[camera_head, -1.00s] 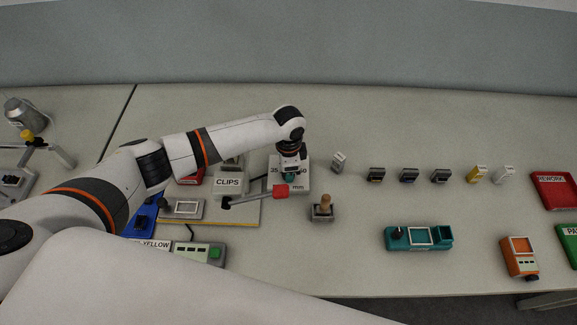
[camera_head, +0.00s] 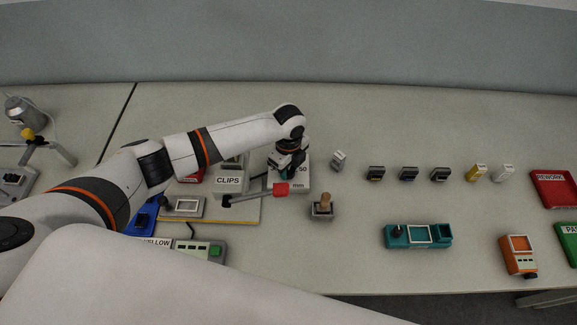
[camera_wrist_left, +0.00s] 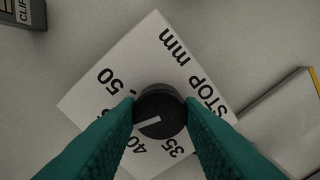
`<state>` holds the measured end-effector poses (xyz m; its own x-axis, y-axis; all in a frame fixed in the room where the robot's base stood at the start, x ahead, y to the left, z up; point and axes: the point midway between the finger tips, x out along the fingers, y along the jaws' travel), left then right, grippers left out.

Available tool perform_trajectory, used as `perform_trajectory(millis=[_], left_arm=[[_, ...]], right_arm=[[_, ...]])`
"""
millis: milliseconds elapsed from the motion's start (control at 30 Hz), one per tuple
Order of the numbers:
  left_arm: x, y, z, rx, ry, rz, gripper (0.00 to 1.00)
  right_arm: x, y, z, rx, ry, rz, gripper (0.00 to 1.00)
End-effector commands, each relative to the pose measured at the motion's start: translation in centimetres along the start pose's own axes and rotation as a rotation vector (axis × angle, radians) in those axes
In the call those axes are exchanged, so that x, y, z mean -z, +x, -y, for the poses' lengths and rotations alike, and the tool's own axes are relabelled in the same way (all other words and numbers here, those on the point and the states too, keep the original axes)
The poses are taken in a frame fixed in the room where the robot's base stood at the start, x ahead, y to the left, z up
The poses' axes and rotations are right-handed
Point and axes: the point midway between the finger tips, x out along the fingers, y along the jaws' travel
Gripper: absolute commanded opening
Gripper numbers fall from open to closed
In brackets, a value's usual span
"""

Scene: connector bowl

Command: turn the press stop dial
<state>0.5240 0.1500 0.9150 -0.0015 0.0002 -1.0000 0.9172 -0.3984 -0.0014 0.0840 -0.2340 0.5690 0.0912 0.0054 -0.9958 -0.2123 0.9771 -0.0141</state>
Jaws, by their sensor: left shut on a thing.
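The press stop dial (camera_wrist_left: 160,112) is a round black knob with a white pointer line. It sits on a pale block (camera_wrist_left: 180,60) lettered STOP mm, 35, 40 and 50; another number is partly hidden. The pointer line aims to the lower left, just above the 40. My left gripper (camera_wrist_left: 160,110) has its two teal fingers on either side of the dial and is shut on it. In the head view, my left gripper (camera_head: 285,167) is over the block (camera_head: 302,178), and the wrist hides the dial. My right gripper is not in view.
A press lever with a red grip (camera_head: 281,189) lies close in front of the block. The CLIPS box (camera_head: 228,182) stands left of it. A wooden-handled stamp (camera_head: 324,206) stands to the right front. Several small connectors (camera_head: 408,174) stand in a row further right.

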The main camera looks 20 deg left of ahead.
Motion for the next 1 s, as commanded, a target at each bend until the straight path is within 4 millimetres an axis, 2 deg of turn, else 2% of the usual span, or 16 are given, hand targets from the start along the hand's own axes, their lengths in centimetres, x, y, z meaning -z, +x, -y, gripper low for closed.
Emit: perform_trajectory(millis=[300, 767, 800, 900, 1000], left_arm=[[0.06, -0.31, -0.26, -0.008, 0.086, 0.0, 0.11], [0.07, -0.35, -0.28, -0.008, 0.096, 0.0, 0.11], [0.07, -0.34, -0.28, -0.008, 0.096, 0.0, 0.4], [0.05, -0.27, -0.21, -0.006, 0.096, 0.0, 0.56], [0.04, -0.19, -0.15, -0.004, 0.096, 0.0, 0.56]], right_arm=[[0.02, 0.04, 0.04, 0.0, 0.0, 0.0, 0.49], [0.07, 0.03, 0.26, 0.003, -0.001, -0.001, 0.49], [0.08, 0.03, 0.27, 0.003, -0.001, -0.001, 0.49], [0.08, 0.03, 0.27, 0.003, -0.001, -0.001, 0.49], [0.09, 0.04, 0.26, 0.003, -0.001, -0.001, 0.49]])
